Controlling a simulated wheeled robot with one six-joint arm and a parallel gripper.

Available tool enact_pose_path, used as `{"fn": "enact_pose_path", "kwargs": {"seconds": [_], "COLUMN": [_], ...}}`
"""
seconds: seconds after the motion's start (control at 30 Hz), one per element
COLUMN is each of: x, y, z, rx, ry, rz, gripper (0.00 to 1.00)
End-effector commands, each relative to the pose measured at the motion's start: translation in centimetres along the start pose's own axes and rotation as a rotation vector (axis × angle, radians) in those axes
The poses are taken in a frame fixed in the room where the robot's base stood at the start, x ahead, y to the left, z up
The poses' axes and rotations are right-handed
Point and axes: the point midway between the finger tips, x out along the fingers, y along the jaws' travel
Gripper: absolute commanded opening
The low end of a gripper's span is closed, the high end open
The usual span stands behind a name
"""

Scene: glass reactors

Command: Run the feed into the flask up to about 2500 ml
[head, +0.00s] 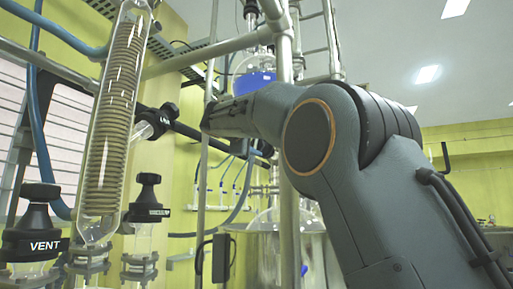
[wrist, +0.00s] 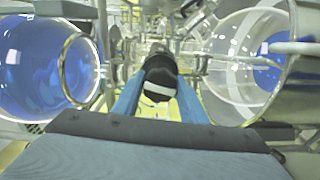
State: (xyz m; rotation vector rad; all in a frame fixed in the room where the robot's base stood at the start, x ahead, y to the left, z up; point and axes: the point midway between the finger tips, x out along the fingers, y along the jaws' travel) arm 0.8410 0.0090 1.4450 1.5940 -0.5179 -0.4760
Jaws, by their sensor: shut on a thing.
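In the wrist view my gripper (wrist: 160,98) has its two blue fingers around a black knob with a white band (wrist: 160,76) and is shut on it. A glass vessel of blue liquid (wrist: 35,65) lies left of the knob. The clear glass flask (wrist: 235,60) lies right of it, with some blue liquid (wrist: 272,50) at its far right side. In the head view the feed vessel (head: 254,84) with blue liquid hangs above, partly behind my arm. My fingers and the held knob are hidden there. No volume marks are legible.
In the head view a steel pot (head: 262,255) stands low, partly behind my arm and a metal post (head: 289,170). A coiled glass condenser (head: 113,120), a VENT knob (head: 40,222) and another black knob (head: 148,198) stand at left. The upper right is open.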

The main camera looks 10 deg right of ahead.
Motion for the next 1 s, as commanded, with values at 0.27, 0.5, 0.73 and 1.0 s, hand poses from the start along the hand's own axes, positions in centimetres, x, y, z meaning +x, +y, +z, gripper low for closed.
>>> {"fn": "enact_pose_path", "kwargs": {"seconds": [0.27, 0.5, 0.73, 1.0], "x": [0.0, 0.0, -0.2, -3.7], "y": [-0.1, -0.1, 0.0, -0.1], "z": [0.0, 0.0, 0.0, -0.1], "rx": [0.0, -0.001, -0.001, -0.001], "ry": [-0.001, -0.001, 0.0, 0.003], "rz": [-0.002, -0.001, -0.001, -0.001], "gripper": [0.16, 0.57, 0.57, 0.57]}}
